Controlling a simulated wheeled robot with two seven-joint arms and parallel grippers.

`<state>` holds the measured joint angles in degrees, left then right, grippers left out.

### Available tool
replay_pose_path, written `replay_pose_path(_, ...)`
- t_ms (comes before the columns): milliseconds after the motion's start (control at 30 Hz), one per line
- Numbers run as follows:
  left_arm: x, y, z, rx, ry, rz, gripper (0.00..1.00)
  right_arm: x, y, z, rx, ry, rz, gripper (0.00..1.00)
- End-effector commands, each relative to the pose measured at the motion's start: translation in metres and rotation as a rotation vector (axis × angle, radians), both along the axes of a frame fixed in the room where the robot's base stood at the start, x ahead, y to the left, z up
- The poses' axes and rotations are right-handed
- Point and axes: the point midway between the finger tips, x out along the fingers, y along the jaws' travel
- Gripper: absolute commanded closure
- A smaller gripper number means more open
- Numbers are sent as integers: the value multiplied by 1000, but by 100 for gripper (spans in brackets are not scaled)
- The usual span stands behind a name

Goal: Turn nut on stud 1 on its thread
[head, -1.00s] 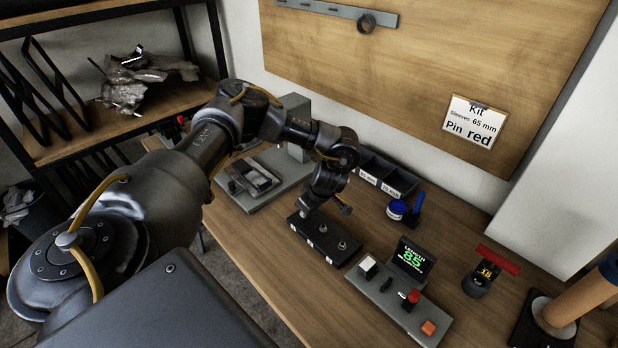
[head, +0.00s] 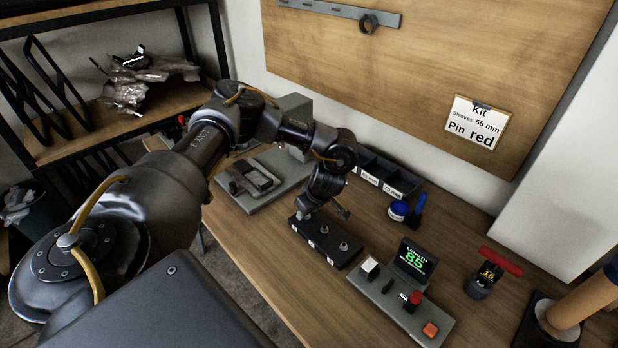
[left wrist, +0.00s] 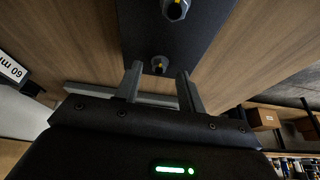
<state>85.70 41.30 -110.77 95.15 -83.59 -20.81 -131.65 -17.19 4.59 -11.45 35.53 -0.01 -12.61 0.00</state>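A dark stud block (head: 345,261) with small white labels on its front stands on the bench, under my left gripper (head: 304,213). Two metal nuts on studs show on its right part in the head view, a middle one (head: 323,229) and a right one (head: 343,246). In the left wrist view, one nut on its stud (left wrist: 160,65) lies between the tips of my left gripper (left wrist: 160,71), with a gap on each side. The fingers are apart. A second nut (left wrist: 175,8) is at the top edge. The stud numbers are not readable. My right gripper is out of view.
A grey length gauge (head: 412,316) with a display reading 85 stands right of the block. Open bins (head: 383,178) and a blue-lidded tub (head: 399,210) are behind. A grey fixture (head: 262,183) is at the left. A red-handled tool (head: 482,278) stands further right.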

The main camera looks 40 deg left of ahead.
Motion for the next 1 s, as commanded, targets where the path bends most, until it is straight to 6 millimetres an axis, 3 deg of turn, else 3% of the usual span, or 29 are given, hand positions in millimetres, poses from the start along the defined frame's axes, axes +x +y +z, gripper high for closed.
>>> replay_pose_path(333, 2, -4, 8, -2, -5, -2, 61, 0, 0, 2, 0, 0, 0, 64)
replay_pose_path(733, -3, -30, 75, 0, -6, -5, 61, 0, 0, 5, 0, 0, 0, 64)
replay_pose_path(1000, -6, -40, 98, 0, -2, -1, 61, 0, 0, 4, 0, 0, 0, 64)
